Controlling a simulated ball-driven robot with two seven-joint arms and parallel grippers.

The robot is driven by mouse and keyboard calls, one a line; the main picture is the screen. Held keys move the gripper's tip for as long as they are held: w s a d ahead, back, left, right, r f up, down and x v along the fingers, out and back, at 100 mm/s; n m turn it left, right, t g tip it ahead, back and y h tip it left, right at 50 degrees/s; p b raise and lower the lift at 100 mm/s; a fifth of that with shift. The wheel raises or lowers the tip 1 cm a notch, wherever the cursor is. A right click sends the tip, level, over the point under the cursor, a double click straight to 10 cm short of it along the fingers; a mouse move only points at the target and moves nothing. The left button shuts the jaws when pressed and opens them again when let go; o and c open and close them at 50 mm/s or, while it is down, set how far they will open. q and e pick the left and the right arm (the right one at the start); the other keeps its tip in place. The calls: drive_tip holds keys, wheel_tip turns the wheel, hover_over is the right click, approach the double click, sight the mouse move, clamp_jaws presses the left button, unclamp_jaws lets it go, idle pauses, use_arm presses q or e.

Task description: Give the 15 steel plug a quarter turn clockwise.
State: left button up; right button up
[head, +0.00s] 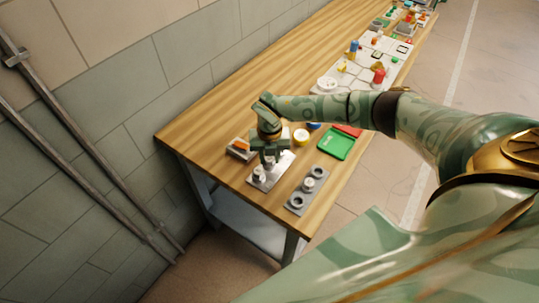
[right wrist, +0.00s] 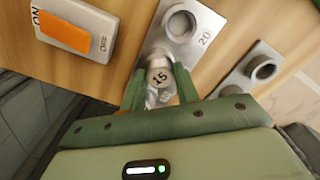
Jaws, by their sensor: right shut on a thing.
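The steel plug marked 15 (right wrist: 158,77) stands between the fingers of my right gripper (right wrist: 160,88) in the right wrist view, at the middle of a steel plate (right wrist: 150,48). My right gripper is shut on the plug from above; in the head view this gripper (head: 268,157) is over the plate (head: 285,163) near the table's end. A further steel fitting (right wrist: 180,24) stands on the same plate beside the mark 20. My left gripper is not in view.
An orange ON/OFF switch (right wrist: 64,32) in a grey housing sits left of the plate. A second grey plate (head: 297,202) with ring-shaped sockets lies to the right. Green (head: 333,146) and red trays lie behind, and a white board (head: 350,75) with parts stands further along the wooden table (head: 215,105).

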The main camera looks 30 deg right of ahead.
drive_tip(key=shift+s+f, duration=0.15)
drive_tip(key=shift+f, duration=0.05)
idle(0.4)
drive_tip(key=shift+r+m+p, duration=0.1)
drive_tip(key=shift+m+p, duration=0.4)
drive_tip(key=shift+m, duration=0.2)
drive_tip(key=shift+m+p, duration=0.3)
drive_tip(key=shift+m, duration=0.5)
drive_tip(key=o, duration=1.2)
drive_tip(key=shift+w, duration=0.25)
